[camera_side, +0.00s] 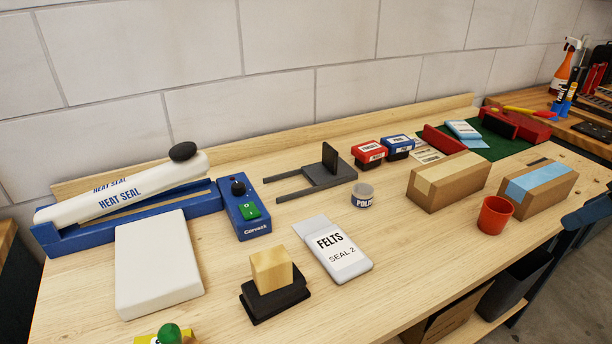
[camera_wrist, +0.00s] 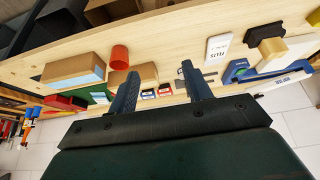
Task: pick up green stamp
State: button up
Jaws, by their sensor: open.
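A round green knob (camera_side: 169,333) shows at the bottom edge of the side view, beside a yellow piece (camera_side: 145,340). It looks like the green stamp, but the frame cuts off its lower part. I do not make it out in the wrist view. A wooden block on a black base (camera_side: 272,280) stands to its right; it also shows in the wrist view (camera_wrist: 267,36). My gripper (camera_wrist: 160,72) is open, with two dark fingers apart and nothing seen between them, high over the bench. I cannot clearly identify it in the side view.
A white pad (camera_side: 157,265) and a blue heat sealer (camera_side: 130,215) lie left. A felts packet (camera_side: 334,250), grey tin (camera_side: 362,195), red cup (camera_side: 494,215) and cardboard boxes (camera_side: 448,182) (camera_side: 540,187) stand rightward. Bare wood lies between packet and cup.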

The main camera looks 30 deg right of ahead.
jog(key=w+a+r+n+y, duration=0.2)
jog(key=w+a+r+n, duration=0.25)
jog(key=w+a, duration=0.5)
jog(key=n+g+y, duration=0.5)
jog(key=n+g, duration=0.1)
jog(key=n, duration=0.8)
send_near(176, 329)
jog(key=shift+s+a+r+m, duration=0.1)
jog(key=shift+s+a+m, duration=0.05)
jog(key=shift+a+m, duration=0.1)
jog(key=shift+x, duration=4.25)
jog(key=shift+f, duration=0.25)
